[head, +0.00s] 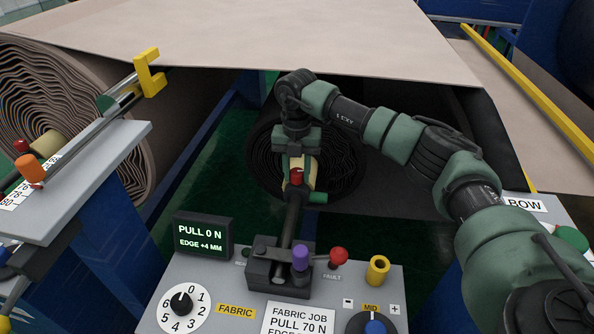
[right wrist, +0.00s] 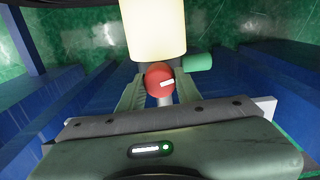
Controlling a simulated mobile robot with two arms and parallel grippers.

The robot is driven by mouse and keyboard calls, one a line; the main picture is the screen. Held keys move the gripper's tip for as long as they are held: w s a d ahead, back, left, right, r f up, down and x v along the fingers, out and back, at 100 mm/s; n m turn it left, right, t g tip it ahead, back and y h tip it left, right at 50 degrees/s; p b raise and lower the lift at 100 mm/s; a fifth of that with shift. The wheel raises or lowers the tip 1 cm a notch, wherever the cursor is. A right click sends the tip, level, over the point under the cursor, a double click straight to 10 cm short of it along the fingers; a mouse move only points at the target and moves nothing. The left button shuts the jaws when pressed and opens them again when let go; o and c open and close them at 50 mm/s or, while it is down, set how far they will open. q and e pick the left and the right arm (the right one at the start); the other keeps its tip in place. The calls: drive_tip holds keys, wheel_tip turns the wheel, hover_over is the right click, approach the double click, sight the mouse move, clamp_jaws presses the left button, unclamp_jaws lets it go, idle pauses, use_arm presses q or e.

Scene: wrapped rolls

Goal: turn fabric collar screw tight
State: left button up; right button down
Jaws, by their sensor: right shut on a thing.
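The red round head of the collar screw (head: 296,177) sits on the cream fabric collar (head: 313,173), at the near end of the dark fabric roll (head: 346,160). My right gripper (head: 296,169) reaches down from above and is shut on the red screw head. In the right wrist view, the red head (right wrist: 158,74) is between the two pale green fingers of the gripper (right wrist: 160,88). The cream collar (right wrist: 153,28) is just beyond it, with a green peg (right wrist: 197,62) at its side. My left gripper is not in view.
A grey console (head: 215,283) stands in front, with a display (head: 203,238) reading PULL 0 N and EDGE +4 MM, a numbered dial (head: 182,303) and a purple-topped lever (head: 300,258). A pale fabric sheet (head: 270,35) hangs above. Another roll (head: 95,95) stands left.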

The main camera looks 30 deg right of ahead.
sight(297, 171)
drive_tip(key=shift+w+r+m, duration=0.15)
drive_tip(key=shift+m, duration=0.15)
idle(0.4)
drive_tip(key=c, duration=1)
unclamp_jaws()
drive_tip(key=shift+o, duration=0.2)
wheel_tip(297, 171, up, 8)
drive_tip(key=shift+f+b, duration=0.15)
drive_tip(key=shift+b, duration=0.5)
